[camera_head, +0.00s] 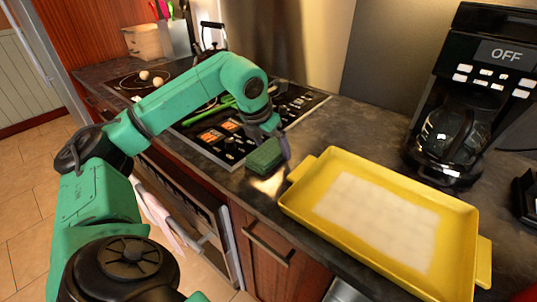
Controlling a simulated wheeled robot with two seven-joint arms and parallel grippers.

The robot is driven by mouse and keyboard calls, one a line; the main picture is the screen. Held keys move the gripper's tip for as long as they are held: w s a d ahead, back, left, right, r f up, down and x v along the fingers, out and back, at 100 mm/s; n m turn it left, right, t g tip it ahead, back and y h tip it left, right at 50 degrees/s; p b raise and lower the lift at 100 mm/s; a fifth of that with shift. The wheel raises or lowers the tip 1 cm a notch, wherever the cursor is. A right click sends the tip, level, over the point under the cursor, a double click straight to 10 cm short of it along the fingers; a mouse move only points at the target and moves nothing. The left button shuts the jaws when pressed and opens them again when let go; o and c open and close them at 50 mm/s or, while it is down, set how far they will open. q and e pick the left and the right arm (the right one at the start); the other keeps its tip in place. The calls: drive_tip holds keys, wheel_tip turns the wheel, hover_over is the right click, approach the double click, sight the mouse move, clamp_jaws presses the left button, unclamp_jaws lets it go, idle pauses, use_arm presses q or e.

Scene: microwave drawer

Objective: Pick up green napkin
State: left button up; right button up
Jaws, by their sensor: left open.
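The green napkin (263,158) is a small folded block on the dark counter, between the stove's right edge and the yellow tray. My left gripper (271,146) points down directly over the napkin. It is open, and one dark finger shows at the napkin's right side. The other finger is hard to make out, and I cannot tell whether the fingers touch the napkin. My right gripper is not in view.
A yellow tray (455,262) with a pale inside lies just right of the napkin. A black coffee maker (470,55) stands behind it. The stove (207,152) with a green-handled utensil is at left; a kettle (213,38) stands farther back.

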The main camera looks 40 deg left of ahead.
sight(271, 148)
use_arm(q)
drive_tip(key=c, duration=1.2)
wheel_tip(271, 148, up, 21)
drive_tip(key=p, duration=0.7)
drive_tip(key=shift+f, duration=0.15)
